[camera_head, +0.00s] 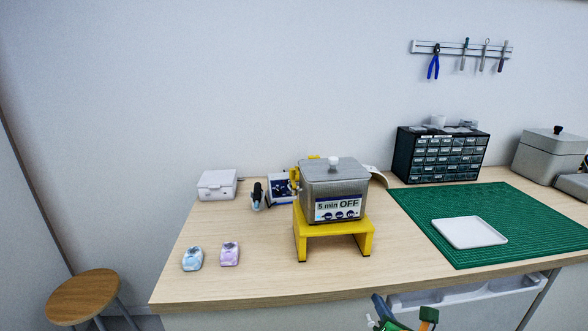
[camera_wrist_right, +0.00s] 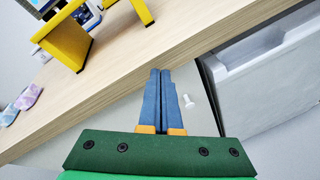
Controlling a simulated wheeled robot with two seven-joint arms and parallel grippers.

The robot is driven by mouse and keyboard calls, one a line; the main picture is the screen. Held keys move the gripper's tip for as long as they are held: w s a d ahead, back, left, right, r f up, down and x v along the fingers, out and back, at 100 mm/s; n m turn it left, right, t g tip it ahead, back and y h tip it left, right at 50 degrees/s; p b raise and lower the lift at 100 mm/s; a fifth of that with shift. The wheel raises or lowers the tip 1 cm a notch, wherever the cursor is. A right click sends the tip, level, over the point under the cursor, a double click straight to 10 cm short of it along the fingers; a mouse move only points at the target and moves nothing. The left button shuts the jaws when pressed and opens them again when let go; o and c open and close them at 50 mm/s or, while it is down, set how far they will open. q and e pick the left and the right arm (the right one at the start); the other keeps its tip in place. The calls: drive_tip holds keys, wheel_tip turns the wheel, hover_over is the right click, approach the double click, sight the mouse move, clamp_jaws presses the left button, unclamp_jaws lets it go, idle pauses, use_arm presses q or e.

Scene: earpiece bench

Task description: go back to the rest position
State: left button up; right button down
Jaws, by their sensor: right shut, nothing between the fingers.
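My right gripper (camera_head: 378,301) is low at the bottom of the head view, in front of the bench's front edge and below the worktop. In the right wrist view its two blue fingers (camera_wrist_right: 160,74) lie side by side, shut with nothing between them. The wooden bench (camera_head: 270,272) lies beyond the fingertips, apart from them. A small white piece (camera_wrist_right: 188,101) shows just right of the fingers; what it is and what it rests on, I cannot tell. My left gripper is not in view.
A metal box (camera_head: 325,182) with a "5 min OFF" label stands on a yellow stand (camera_head: 335,226). A light blue item (camera_head: 192,259) and a lilac item (camera_head: 229,254) lie left. A white tray (camera_head: 468,232) lies on a green mat (camera_head: 533,235). A white drawer (camera_wrist_right: 262,88) is right of the fingers.

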drive_tip(key=s+d+f+m+g, duration=0.1)
drive_tip(key=s+f+m+g, duration=0.1)
drive_tip(key=s+f+m, duration=0.45)
drive_tip(key=s+f+m+g, duration=0.2)
drive_tip(key=s+f+g, duration=0.1)
drive_tip(key=f, duration=0.7)
drive_tip(key=s+d+f+m+g, duration=0.1)
drive_tip(key=s+f+m+g, duration=0.1)
drive_tip(key=s+f+m, duration=0.45)
drive_tip(key=s+a+f+m+g, duration=0.2)
drive_tip(key=s+f+m, duration=0.1)
drive_tip(key=s, duration=0.5)
drive_tip(key=s+a+f+m+g, duration=0.2)
drive_tip(key=s+f+m, duration=0.2)
drive_tip(key=s, duration=0.5)
drive_tip(key=s+a+f+m+g, duration=0.2)
drive_tip(key=s+f+m, duration=0.2)
drive_tip(key=s, duration=0.5)
wheel_tip(320, 180, down, 2)
drive_tip(key=shift+f+y, duration=0.2)
drive_tip(key=shift+y, duration=0.2)
drive_tip(key=shift+d, duration=0.1)
